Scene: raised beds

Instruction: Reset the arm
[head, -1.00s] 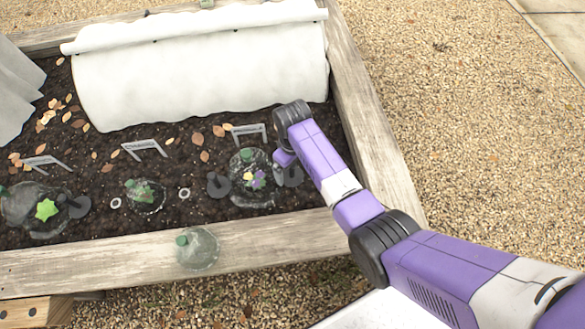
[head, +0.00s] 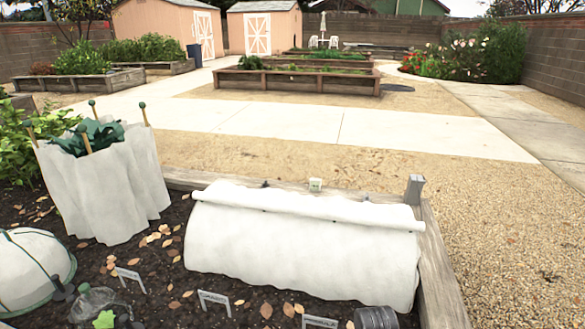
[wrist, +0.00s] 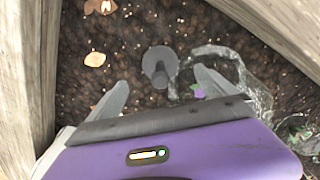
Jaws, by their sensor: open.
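My gripper (wrist: 161,78) shows in the wrist view with its two grey fingers spread apart, pointing down at the dark soil. Nothing is held between them. A dark grey round-headed piece (wrist: 160,63) stands on the soil beyond and between the fingertips. A clear plastic dome (wrist: 235,72) lies at the right of the wrist view, near the right finger, with a small purple bit beside it.
Wooden bed walls stand close on the left (wrist: 28,90) and upper right (wrist: 285,25) of the wrist view. In the head view a white fabric tunnel (head: 300,245), a white wrapped plant (head: 105,185) and small grey label stands (head: 215,299) occupy the bed. Gravel lies open at right.

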